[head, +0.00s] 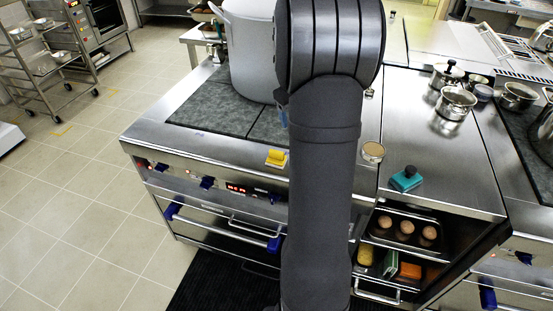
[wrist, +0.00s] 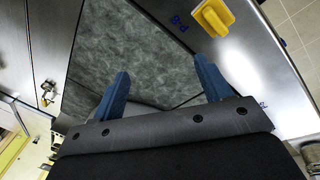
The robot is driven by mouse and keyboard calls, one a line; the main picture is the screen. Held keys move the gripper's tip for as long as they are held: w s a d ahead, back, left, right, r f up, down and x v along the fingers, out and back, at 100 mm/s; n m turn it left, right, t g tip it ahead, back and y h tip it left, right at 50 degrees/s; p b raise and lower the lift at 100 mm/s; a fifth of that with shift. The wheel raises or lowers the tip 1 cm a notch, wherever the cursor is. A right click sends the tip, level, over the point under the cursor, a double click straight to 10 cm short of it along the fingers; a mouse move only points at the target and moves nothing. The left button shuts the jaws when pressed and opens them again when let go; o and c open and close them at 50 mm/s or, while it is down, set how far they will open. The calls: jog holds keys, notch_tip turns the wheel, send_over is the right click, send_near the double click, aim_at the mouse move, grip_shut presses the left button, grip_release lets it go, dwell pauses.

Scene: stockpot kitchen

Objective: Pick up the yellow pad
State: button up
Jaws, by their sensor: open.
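The yellow pad (head: 276,158) lies on the steel front strip of the cooking range, left of my arm in the head view. In the wrist view the yellow pad (wrist: 213,17) is at the top right, beyond the fingertips and apart from them. My gripper (wrist: 160,80) is open and empty, its two blue fingers spread over the dark grey hob plate (wrist: 150,55). In the head view my arm hides most of the gripper; only a small blue bit shows at its left edge.
A large stockpot (head: 250,50) stands on the hob behind the pad. Small pots (head: 456,101) stand further right. An open shelf (head: 405,255) holds several items. The range's front edge lies close to the pad.

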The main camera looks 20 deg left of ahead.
aim_at(274, 150)
jog(key=s+a+r+n+g+h, duration=0.1)
jog(key=s+a+r+n+g, duration=0.1)
jog(key=s+a+r+n, duration=0.4)
jog(key=shift+n, duration=0.5)
jog(key=f, duration=0.9)
jog(key=d+f, duration=0.1)
jog(key=f, duration=0.4)
jog(key=shift+w, duration=0.4)
jog(key=f, duration=0.5)
jog(key=shift+s+d+f, duration=0.1)
jog(key=shift+s+d, duration=0.1)
jog(key=shift+d, duration=0.2)
jog(key=c, duration=1.1)
